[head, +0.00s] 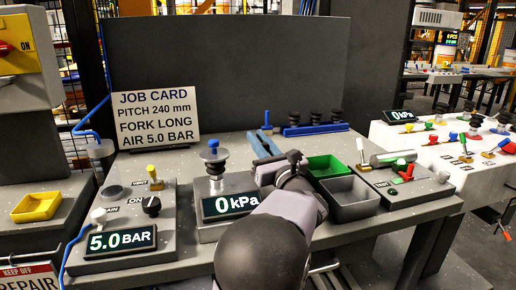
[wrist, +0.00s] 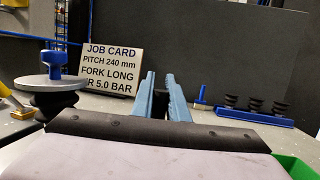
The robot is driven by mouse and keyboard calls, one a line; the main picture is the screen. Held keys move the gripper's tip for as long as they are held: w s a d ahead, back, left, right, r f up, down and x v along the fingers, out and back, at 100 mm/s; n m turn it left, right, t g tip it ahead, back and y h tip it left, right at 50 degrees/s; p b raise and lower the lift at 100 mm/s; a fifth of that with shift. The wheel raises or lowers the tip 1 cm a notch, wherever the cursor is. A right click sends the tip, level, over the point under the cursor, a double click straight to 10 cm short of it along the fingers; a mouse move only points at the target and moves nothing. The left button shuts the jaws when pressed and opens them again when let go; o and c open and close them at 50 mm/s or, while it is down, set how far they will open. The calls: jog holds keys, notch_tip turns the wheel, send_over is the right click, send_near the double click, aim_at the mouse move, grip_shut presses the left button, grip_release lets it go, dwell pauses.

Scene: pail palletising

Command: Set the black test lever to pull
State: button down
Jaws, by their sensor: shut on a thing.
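My gripper (head: 265,143) points toward the back of the bench, just behind and right of the panel with the 0 kPa display (head: 232,204). Its two blue-grey fingers also show in the wrist view (wrist: 161,92), closed to a narrow gap. A small dark thing shows low between them; I take it to be the black test lever, but its shape and setting are hidden by my gripper and arm. No pull marking can be read. A suction cup stand (head: 213,160) rises from the same panel, and shows at the left of the wrist view (wrist: 52,85).
A green bin (head: 325,166) and a grey bin (head: 350,197) stand close on the right. A 5.0 BAR panel (head: 120,242) with a black knob (head: 151,206) is on the left. The job card (head: 155,116) and a blue rack (head: 315,129) of black cups stand behind.

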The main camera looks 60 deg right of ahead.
jog(key=c, duration=1.7)
grip_release()
jog(key=shift+c, duration=0.2)
jog(key=shift+s+a+f, duration=0.1)
jog(key=shift+s+a, duration=0.15)
jog(key=shift+s, duration=0.2)
jog(key=r+v, duration=0.1)
jog(key=v, duration=0.4)
jog(key=r+b+v, duration=0.1)
jog(key=v, duration=0.4)
jog(key=b+v, duration=0.1)
jog(key=v, duration=0.4)
jog(key=shift+s+a+r, duration=0.35)
jog(key=shift+s+a, duration=0.1)
jog(key=shift+s, duration=0.05)
